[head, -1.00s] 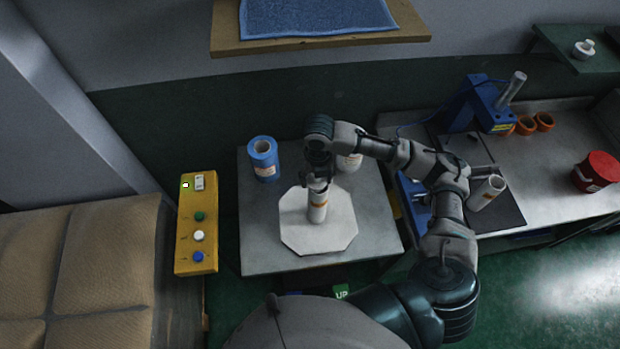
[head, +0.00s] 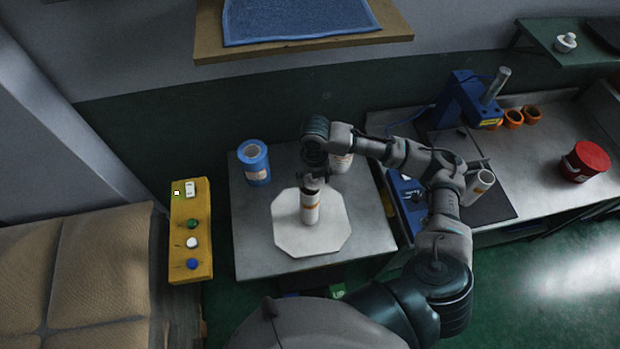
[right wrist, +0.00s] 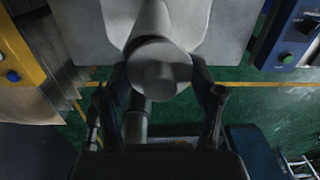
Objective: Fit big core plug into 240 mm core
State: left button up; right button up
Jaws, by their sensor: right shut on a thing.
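A white core with an orange label (head: 310,210) stands upright on a white octagonal pad (head: 285,238) on the grey table. My right gripper (head: 313,181) points down right over the core's top. In the right wrist view its two fingers flank a pale round piece (right wrist: 161,70), which looks like the big core plug, and they are shut on it. The core (right wrist: 152,18) shows just beyond the plug, in line with it. I cannot tell whether the plug touches or enters the core, as the gripper hides the joint. My left gripper is not in view.
A blue roll (head: 255,163) stands at the table's back left, and a white roll (head: 341,161) behind my right wrist. A yellow button box (head: 190,232) is left of the table. The right bench holds a tilted white tube (head: 478,187), orange rings (head: 513,118) and a red tub (head: 585,161).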

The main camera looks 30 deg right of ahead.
jog(key=shift+d, duration=0.3)
jog(key=shift+d+f, duration=0.2)
jog(key=shift+d, duration=0.15)
jog(key=shift+a, duration=0.2)
jog(key=shift+s+a+f, duration=0.1)
jog(key=shift+a+f, duration=0.05)
jog(key=shift+a, duration=0.75)
jog(key=shift+c, duration=0.5)
jog(key=shift+a+f, duration=0.3)
jog(key=shift+f, duration=0.05)
jog(key=shift+d+f, duration=0.2)
jog(key=shift+d, duration=0.1)
jog(key=shift+a, duration=0.35)
jog(key=shift+f, duration=0.1)
jog(key=shift+d+f, duration=0.15)
jog(key=shift+f, duration=0.2)
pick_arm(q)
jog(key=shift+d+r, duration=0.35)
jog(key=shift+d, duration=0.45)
pick_arm(e)
jog(key=shift+d, duration=0.15)
